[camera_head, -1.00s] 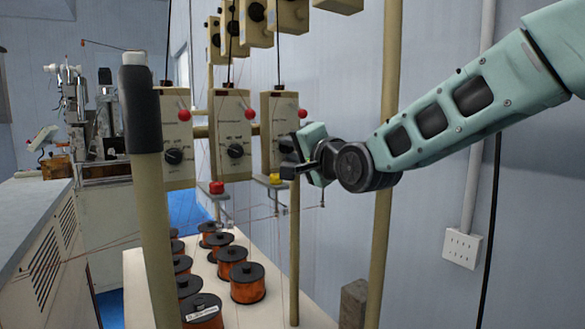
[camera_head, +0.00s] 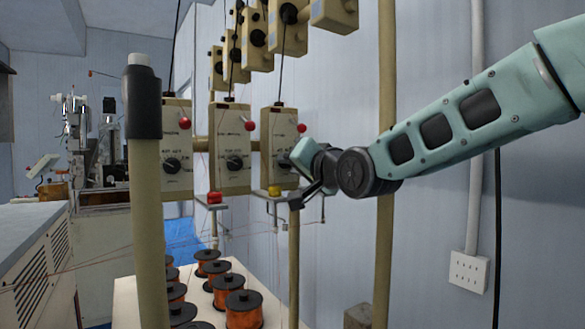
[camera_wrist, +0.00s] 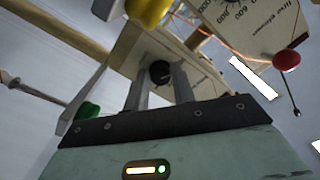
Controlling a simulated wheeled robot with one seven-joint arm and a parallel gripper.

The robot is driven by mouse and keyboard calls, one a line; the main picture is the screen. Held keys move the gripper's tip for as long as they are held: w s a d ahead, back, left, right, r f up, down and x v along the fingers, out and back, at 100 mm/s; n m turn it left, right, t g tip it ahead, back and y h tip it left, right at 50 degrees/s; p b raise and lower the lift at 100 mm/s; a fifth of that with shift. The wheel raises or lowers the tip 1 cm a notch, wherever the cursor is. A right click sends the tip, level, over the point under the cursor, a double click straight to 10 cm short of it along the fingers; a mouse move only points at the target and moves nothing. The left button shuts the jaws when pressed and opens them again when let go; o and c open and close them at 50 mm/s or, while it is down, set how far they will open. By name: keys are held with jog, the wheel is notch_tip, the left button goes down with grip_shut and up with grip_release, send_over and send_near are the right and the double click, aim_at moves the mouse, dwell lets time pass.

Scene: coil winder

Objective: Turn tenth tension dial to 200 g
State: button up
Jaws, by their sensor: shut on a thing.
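The middle box's dial (camera_head: 234,162) and the left box's dial (camera_head: 172,165) are in plain view. Which box is the tenth cannot be told.
A beige post (camera_head: 150,220) stands in front at left; another post (camera_head: 386,230) stands behind my arm. Red ball-tipped levers (camera_head: 250,126) stick out from the boxes. Yellow (camera_head: 274,191) and red (camera_head: 214,197) parts sit below. Copper spools (camera_head: 243,306) stand under thin wires.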

jog(key=shift+f, duration=0.1)
jog(key=o, duration=1)
